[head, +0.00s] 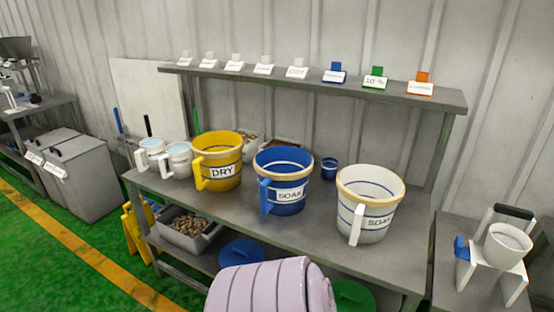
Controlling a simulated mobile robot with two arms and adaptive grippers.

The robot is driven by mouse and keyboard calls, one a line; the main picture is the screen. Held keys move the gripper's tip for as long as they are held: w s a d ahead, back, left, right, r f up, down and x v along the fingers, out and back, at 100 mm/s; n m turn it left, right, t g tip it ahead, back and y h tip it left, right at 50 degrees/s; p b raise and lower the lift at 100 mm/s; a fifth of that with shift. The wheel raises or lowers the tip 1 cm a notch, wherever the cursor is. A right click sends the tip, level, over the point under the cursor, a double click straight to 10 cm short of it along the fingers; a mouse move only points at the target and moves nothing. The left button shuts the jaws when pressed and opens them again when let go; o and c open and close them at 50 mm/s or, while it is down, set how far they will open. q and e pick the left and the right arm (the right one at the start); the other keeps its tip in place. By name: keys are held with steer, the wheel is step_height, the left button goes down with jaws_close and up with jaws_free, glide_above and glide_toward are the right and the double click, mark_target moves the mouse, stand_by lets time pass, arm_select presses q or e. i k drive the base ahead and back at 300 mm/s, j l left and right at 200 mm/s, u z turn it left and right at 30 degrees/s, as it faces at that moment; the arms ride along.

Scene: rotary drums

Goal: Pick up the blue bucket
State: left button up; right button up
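The blue bucket (286,190) stands upright on the grey metal table (240,225), in the middle of the head view. It has a tan rim, white bands, a white label reading SOAK, and a blue handle (264,196) on its left side. It looks open at the top. A yellow bucket (218,176) labelled DRY stands to its left and a white bucket (368,219) labelled SOAK to its right. A small blue cup (329,169) stands behind, between the blue and white buckets. Neither of my grippers is in view.
Two white jugs (178,161) stand at the table's left end. A shelf (300,80) with small label cards runs above the back. A tray of brown pieces (187,232) sits below. A lilac ribbed shape (262,287), unclear to me, fills the bottom middle, before the table.

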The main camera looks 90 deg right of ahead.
mark_target(280, 185)
steer(key=z, duration=2.45)
